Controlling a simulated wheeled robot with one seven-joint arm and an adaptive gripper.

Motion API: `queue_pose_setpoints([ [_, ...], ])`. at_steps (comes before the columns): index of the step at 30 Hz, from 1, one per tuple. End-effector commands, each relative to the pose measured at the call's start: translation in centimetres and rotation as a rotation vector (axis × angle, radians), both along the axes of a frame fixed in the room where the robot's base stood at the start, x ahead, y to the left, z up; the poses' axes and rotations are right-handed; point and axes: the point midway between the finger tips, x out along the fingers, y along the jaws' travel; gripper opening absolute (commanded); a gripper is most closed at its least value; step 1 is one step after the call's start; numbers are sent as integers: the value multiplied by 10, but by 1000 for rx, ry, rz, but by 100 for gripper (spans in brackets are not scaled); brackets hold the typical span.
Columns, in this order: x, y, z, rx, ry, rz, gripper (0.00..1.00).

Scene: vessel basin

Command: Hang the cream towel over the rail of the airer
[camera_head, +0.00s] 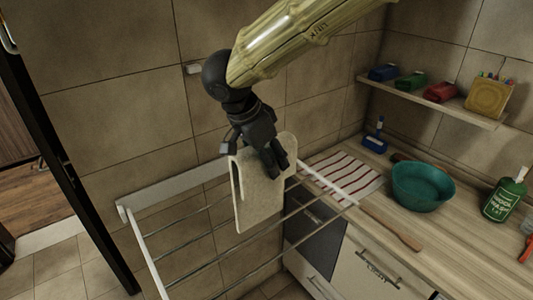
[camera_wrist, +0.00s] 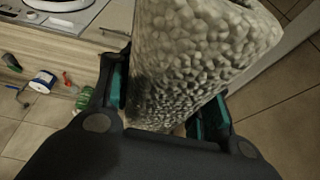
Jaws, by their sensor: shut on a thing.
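The cream towel (camera_head: 258,203) hangs folded from my gripper (camera_head: 258,160), which is shut on its top. In the wrist view the towel (camera_wrist: 195,50) fills the space between the fingers of my gripper (camera_wrist: 170,105). The airer (camera_head: 155,258) is a wall-mounted frame with white side arms and several thin metal rails. The towel is over the airer's area in the head view, with rails showing on both sides of it. I cannot tell whether the towel touches a rail or straddles one.
A counter on the right holds a striped cloth (camera_head: 345,176), a teal basin (camera_head: 422,187), a wooden utensil (camera_head: 392,227), a blue brush (camera_head: 375,138) and a green container (camera_head: 503,200). A wall shelf (camera_head: 440,105) above carries several small items. Floor is open at lower left.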

Motion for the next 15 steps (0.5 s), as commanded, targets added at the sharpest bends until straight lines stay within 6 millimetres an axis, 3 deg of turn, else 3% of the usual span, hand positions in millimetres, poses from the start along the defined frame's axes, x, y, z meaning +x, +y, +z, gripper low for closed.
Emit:
queue_pose_setpoints([
  [15, 5, 1, -35, -1, 5, 1, 6],
])
